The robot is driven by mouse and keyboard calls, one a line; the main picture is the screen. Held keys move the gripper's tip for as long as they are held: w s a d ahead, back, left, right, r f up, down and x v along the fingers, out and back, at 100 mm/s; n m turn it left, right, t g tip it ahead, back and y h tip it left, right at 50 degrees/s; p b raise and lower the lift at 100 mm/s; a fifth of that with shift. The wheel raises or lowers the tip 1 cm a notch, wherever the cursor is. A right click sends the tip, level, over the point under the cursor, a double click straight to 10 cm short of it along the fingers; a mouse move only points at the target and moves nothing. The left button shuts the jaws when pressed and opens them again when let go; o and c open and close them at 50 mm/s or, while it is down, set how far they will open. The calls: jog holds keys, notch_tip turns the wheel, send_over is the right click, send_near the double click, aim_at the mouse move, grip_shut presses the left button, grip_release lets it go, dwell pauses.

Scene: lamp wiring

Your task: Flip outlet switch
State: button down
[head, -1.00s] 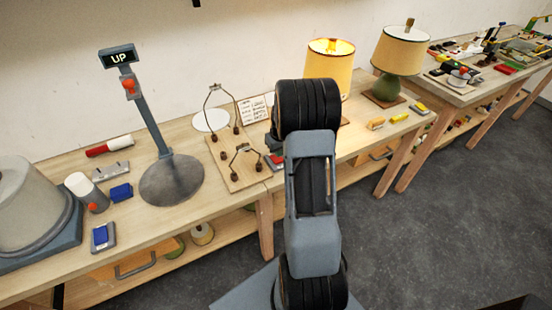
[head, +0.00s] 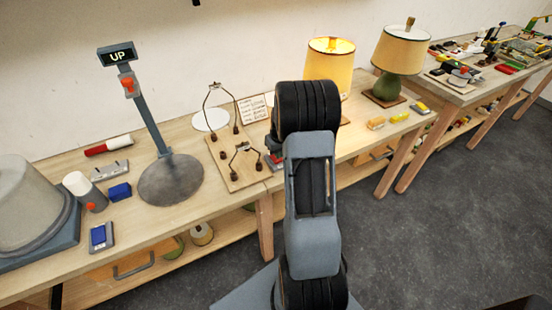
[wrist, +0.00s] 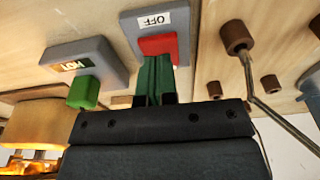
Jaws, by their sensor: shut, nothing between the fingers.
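In the wrist view a grey box (wrist: 125,22) carries a white OFF label (wrist: 153,20), seen upside down, and a red switch (wrist: 158,45). My gripper (wrist: 154,62) is shut and empty, its dark green fingers at the edge of the red switch. They look to be at or very near it; contact cannot be told. A second grey box (wrist: 92,55) with a HOT label and a green switch (wrist: 84,92) is beside it. In the head view my arm hides the gripper.
A lit lamp (head: 331,62) stands behind my arm, with a green-based lamp (head: 390,88) to its right. A wooden board with wire frames (head: 238,178) lies to the left. A stand reading UP (head: 172,182) is farther left on the bench.

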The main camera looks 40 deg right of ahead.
jog(key=shift+f+b, duration=0.8)
jog(key=shift+f, duration=0.25)
jog(key=shift+r, duration=0.15)
dwell(0.3)
jog(key=shift+r+p, duration=2.3)
jog(key=shift+r, duration=1.15)
